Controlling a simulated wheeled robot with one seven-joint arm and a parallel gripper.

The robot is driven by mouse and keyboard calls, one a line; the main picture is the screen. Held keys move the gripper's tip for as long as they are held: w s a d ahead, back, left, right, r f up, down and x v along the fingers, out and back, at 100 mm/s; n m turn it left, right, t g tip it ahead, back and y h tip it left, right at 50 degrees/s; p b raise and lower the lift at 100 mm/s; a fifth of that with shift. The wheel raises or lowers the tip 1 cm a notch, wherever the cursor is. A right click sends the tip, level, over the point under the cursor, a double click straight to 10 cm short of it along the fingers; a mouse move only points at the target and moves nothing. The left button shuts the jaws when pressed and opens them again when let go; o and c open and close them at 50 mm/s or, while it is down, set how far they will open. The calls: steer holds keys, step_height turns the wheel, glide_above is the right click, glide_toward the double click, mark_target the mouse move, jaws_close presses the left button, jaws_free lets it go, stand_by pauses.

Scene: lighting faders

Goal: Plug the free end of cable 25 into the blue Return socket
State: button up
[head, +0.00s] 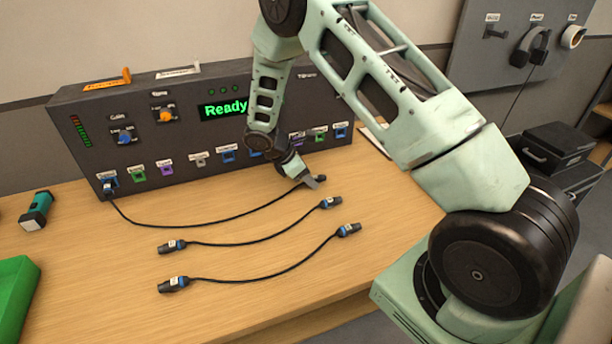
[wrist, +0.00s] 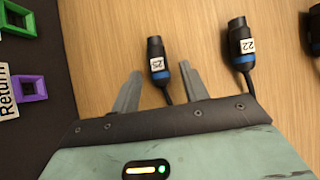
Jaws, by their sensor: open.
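The free end of cable 25 is a black plug with a blue ring and a white label (wrist: 157,62); in the head view it (head: 321,178) lies on the table by my fingers. The cable's other end (head: 108,184) sits in the leftmost blue socket. My gripper (wrist: 160,70) is open, its fingers on either side of the plug's rear and cable, not visibly closed on it; it also shows in the head view (head: 309,181). Blue sockets (head: 228,155) and (head: 341,133) show on the console. Their labels are too small to read, so I cannot tell which is blue Return.
A plug labelled 22 (wrist: 242,52) lies right beside cable 25 in the wrist view. Another loose cable (head: 270,272) lies nearer the table front. A purple socket (wrist: 31,88) has a Return label beside it. The console (head: 75,110) stands along the table's back.

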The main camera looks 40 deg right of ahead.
jaws_close()
steer(key=shift+r+p, duration=2.05)
steer(key=shift+r, duration=0.5)
steer(key=shift+f, duration=0.1)
